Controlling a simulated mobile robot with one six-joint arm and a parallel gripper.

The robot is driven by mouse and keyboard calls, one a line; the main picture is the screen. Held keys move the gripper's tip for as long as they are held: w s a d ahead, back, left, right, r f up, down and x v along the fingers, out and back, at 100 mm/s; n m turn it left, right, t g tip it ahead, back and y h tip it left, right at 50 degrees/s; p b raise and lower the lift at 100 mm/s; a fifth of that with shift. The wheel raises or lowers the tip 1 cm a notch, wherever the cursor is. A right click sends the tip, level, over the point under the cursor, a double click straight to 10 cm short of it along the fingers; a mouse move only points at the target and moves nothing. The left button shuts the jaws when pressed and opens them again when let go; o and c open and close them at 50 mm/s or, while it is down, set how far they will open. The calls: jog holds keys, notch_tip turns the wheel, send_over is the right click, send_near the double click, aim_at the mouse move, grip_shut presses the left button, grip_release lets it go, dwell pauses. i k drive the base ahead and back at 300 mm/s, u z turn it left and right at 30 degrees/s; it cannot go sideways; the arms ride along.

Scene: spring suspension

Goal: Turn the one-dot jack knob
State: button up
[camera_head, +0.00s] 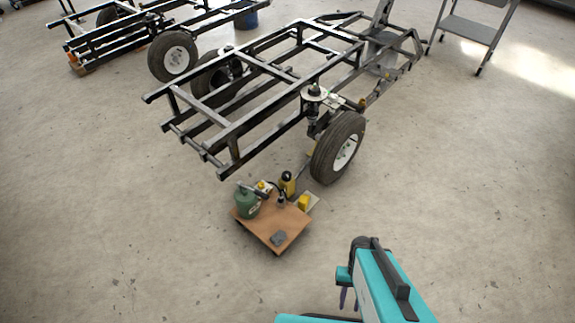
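A brown board (273,238) lies low in front of the chassis. Near its back edge stands a small yellow cylinder (288,187) with a black rounded top (287,176), beside the front wheel. This looks like the jack area, but no one-dot mark can be made out and I cannot tell which part is the knob. My gripper (349,298) is at the lower right, apart from the board and nearer the camera. Its dark fingertips are partly hidden by my teal arm, so its opening cannot be told.
A green can (246,203), a yellow block (304,202) and a dark grey piece (278,238) are on or beside the board. The black chassis frame (262,118) and its tyre (338,147) stand behind. Bare concrete floor (130,230) is free at left.

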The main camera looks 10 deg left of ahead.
aim_at(286, 175)
jog(key=u, duration=0.25)
jog(key=i, duration=1.15)
jog(key=u, duration=0.5)
